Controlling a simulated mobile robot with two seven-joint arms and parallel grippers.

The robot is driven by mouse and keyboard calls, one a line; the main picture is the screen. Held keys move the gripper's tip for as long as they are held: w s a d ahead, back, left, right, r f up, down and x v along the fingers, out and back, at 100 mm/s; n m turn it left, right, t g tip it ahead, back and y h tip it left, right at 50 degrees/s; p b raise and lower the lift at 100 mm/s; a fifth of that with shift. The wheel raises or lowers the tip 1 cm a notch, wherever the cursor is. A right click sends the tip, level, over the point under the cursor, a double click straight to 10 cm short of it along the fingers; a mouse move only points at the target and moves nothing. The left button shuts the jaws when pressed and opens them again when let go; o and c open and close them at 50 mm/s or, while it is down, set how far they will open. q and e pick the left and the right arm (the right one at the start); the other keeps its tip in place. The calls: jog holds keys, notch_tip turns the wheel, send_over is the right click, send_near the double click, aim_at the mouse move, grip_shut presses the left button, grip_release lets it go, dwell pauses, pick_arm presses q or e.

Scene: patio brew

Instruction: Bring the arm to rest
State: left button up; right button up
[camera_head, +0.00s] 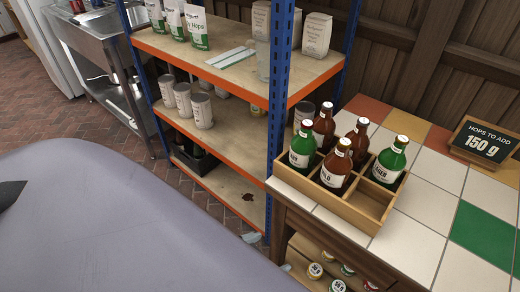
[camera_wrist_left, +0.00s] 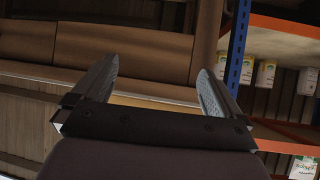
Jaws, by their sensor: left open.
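My left gripper (camera_wrist_left: 158,82) shows in the left wrist view with its two grey fingers spread wide apart. Nothing is between the fingers. Behind them are brown wooden boards, with a blue post and orange-edged shelves at the right. In the head view a large smooth grey-lavender part of my own body fills the lower left. A small dark piece shows at the left edge there; I cannot tell what part it is. My right gripper is in neither view.
A blue and orange shelf rack (camera_head: 235,178) holds cans and bags. Right of it, a tiled counter (camera_head: 430,205) carries a wooden crate (camera_head: 330,203) of several brown and green bottles and a sign (camera_head: 484,142) reading "150 g". A metal sink (camera_head: 100,25) stands back left. Brick floor is clear at left.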

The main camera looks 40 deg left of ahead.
pick_arm(q)
jog(key=shift+s+a+f, duration=0.25)
jog(key=shift+s+f, duration=0.2)
jog(key=shift+s, duration=0.1)
jog(key=shift+s+a+f, duration=0.25)
jog(key=shift+s+f, duration=0.15)
jog(key=shift+s, duration=0.1)
jog(key=shift+r+p, duration=0.5)
